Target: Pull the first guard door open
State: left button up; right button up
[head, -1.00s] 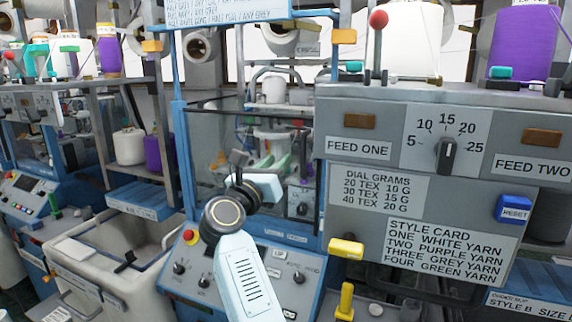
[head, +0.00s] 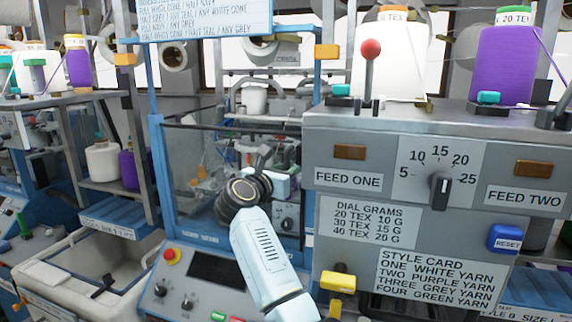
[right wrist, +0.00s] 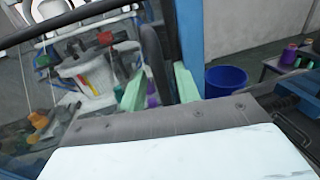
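The first guard door (head: 195,150) is a clear panel with a black top rail, on the blue-framed machine at centre-left in the head view. It looks closed across the front. My right gripper (right wrist: 160,75) has its pale green fingers apart, one on each side of an upright black handle (right wrist: 152,45). Any contact is hard to judge. In the head view my right gripper (head: 280,182) is in front of the right part of the door, partly hidden by its own wrist. My left gripper is not in view.
A grey feed panel (head: 350,150) with a dial and labels stands close on the right. The machine's control panel (head: 215,270) lies below the door. An open bin (head: 95,265) is at lower left. A blue bucket (right wrist: 226,80) stands on the floor in the right wrist view.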

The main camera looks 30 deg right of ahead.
jog(key=shift+w+d, duration=0.3)
jog(key=shift+d, duration=0.25)
grip_shut()
